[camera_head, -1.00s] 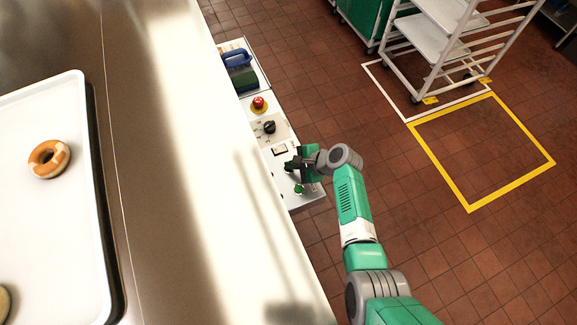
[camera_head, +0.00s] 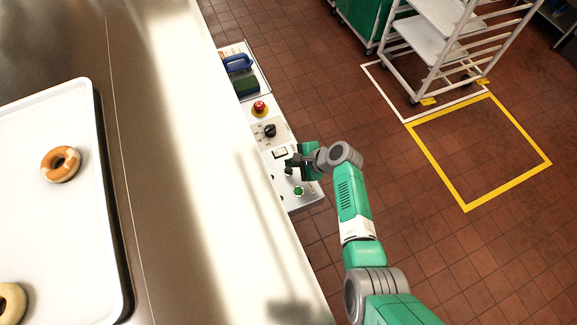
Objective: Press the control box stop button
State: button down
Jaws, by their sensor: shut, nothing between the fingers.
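The control box (camera_head: 312,198) is a pale panel along the right side of the white counter edge. My gripper (camera_head: 289,168) is shut and empty over the lower part of the box, between the rocker switch and the green button. It hides part of the panel there. I cannot tell whether its tips touch the panel. The red button is clear of it, above and to the left.
A blue-handled item (camera_head: 239,63) lies in a bay at the box's top end. A white tray (camera_head: 88,150) with donuts (camera_head: 60,164) is at left. A white rack (camera_head: 440,45) stands at top right. The tiled floor inside the yellow outline (camera_head: 478,150) is clear.

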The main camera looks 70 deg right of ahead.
aim_at(292, 171)
notch_tip(292, 171, up, 3)
jog(key=shift+r+p, duration=0.1)
jog(key=shift+p, duration=1.05)
